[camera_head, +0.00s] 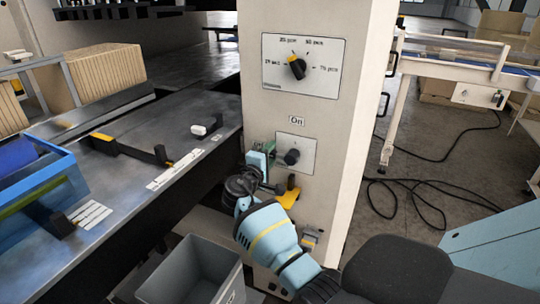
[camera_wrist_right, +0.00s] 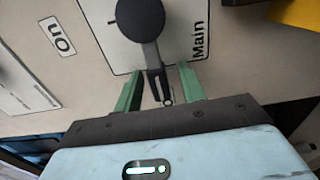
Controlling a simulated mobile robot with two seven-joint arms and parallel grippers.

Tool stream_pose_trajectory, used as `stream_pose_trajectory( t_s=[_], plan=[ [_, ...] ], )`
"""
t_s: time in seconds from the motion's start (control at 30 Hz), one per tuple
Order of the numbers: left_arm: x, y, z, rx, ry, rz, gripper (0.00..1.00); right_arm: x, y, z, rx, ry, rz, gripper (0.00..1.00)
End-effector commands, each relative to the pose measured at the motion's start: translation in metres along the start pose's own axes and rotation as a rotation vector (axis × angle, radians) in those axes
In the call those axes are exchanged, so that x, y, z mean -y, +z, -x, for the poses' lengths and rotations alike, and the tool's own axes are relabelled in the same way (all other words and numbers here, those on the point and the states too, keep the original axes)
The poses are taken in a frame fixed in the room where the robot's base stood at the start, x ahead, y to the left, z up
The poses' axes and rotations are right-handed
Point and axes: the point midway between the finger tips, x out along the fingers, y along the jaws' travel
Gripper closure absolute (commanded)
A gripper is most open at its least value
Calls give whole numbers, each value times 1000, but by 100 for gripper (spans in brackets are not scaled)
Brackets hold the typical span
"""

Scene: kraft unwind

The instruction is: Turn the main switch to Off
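The main switch (camera_head: 292,157) is a dark round knob on a light plate low on the beige cabinet, under an "On" label (camera_head: 297,120). In the right wrist view the knob (camera_wrist_right: 140,18) has a narrow black lever (camera_wrist_right: 155,75), and "Main" (camera_wrist_right: 198,40) is printed beside it. In the head view the lever side faces left. My right gripper (camera_head: 268,158) is just left of the knob. Its two green fingers, seen in the wrist view (camera_wrist_right: 160,70), are open on either side of the lever, with gaps showing. My left gripper is not in view.
A yellow part (camera_head: 289,193) sticks out just below the switch. A dial with a yellow-and-black knob (camera_head: 297,68) is above. A dark machine table (camera_head: 140,180) lies left, and a grey bin (camera_head: 195,270) stands below. Cables (camera_head: 420,190) lie on the floor at right.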

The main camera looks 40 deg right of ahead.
Motion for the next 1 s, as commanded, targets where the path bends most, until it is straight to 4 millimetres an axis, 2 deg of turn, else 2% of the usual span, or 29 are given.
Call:
stream_pose_trajectory(
  t_s=[0.17, 0.27, 0.5, 0.7, 1.0],
  plan=[
    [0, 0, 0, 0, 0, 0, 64, 0, -1, 3, -2, -1, -2, 60],
    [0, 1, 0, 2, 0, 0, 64, 1, -1, 12, -3, -1, -1, 60],
    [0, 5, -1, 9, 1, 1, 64, 2, 0, 50, -2, -2, -1, 60],
    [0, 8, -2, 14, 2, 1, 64, 2, 0, 72, -1, -2, 0, 60],
    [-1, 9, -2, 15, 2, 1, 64, 0, 0, 78, 0, 0, 0, 60]
  ],
)
